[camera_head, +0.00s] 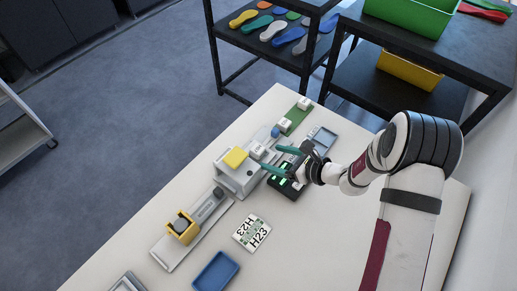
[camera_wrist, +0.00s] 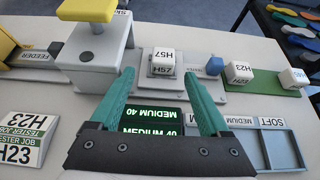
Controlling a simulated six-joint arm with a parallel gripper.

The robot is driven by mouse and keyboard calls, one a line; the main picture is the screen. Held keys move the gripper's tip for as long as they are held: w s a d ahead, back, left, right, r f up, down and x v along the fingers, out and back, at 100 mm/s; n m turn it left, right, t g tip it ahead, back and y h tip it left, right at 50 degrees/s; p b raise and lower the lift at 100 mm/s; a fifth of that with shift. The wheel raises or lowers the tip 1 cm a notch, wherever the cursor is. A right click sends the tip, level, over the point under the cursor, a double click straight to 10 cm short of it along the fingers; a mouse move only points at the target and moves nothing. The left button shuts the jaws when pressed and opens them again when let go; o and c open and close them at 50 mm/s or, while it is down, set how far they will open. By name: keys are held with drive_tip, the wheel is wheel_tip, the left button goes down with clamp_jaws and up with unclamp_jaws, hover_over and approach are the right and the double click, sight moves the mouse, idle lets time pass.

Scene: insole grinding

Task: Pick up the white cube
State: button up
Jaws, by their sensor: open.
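A white cube marked H57 (camera_wrist: 163,62) sits on a grey plate of the tester, straight ahead of my gripper (camera_wrist: 160,82) in the wrist view. Two more white cubes, one marked H23 (camera_wrist: 240,72) and one at the far right (camera_wrist: 293,78), sit on a green strip (camera_wrist: 268,85). In the head view the nearest cube (camera_head: 258,151) is just left of my gripper (camera_head: 279,159), and the others (camera_head: 284,125) (camera_head: 304,103) are farther back. My gripper's green fingers are open and empty, apart on either side of the H57 cube in the wrist view. Contact with the cube does not show.
A yellow-topped press (camera_head: 236,157) stands left of the cube. A lit display (camera_wrist: 152,122) reading MEDIUM 40 lies below the fingers. A blue knob (camera_wrist: 215,66) is between the cubes. An H23 card (camera_head: 252,233) and blue tray (camera_head: 215,270) lie nearer the front.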

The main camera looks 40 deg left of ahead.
sight(263, 153)
drive_tip(key=x, duration=0.5)
drive_tip(key=shift+w+f, duration=0.15)
drive_tip(key=shift+w, duration=0.05)
clamp_jaws()
